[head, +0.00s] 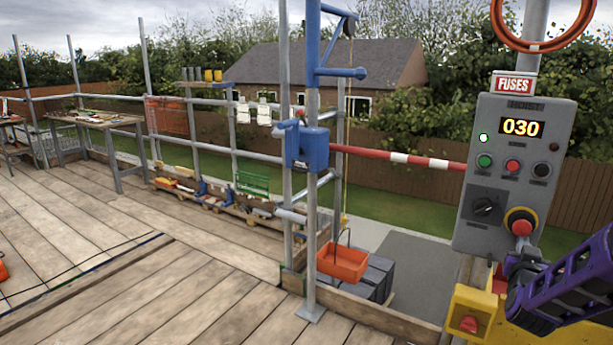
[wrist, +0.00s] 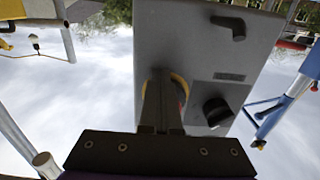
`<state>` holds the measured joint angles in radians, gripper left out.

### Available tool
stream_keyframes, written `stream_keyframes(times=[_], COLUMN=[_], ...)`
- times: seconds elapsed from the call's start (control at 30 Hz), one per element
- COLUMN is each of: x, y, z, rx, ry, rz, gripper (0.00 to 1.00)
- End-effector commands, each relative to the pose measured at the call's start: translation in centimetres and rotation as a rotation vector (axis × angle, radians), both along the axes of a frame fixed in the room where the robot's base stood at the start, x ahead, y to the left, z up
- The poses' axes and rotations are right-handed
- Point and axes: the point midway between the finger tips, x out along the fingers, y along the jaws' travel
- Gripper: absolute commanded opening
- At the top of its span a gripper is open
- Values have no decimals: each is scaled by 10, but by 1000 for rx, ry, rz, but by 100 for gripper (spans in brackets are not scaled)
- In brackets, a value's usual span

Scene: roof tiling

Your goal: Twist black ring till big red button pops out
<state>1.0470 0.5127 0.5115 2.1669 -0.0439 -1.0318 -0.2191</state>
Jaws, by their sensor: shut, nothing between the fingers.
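The grey control box (head: 480,235) stands at the right of the head view. Low on it is the big red button (head: 522,227), with a dark ring and a yellow surround (head: 521,213) around it. My gripper (head: 512,262), on a purple and black arm, is just below the button at the lower right. In the wrist view the box appears upside down, and my shut, empty fingers (wrist: 160,85) cover most of the button. Only slivers of the yellow surround (wrist: 180,83) and some red show beside them. Whether the fingers touch the ring, I cannot tell.
A black rotary switch (head: 486,207) is left of the button; it also shows in the wrist view (wrist: 217,112). Small green, red and black buttons sit under a display (head: 521,127) reading 030. A yellow box (head: 470,312) with a red button is below. A red-and-white bar (head: 400,157) runs left.

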Motion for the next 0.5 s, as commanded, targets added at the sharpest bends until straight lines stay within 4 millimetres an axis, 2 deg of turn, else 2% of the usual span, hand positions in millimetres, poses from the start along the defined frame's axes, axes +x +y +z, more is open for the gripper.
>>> stream_keyframes(times=[0.03, 0.5], x=[2, 5], y=[0, 4], z=[9, 12], rx=[-13, -19], ry=[-18, -22], rz=[0, 2], gripper=[0, 0])
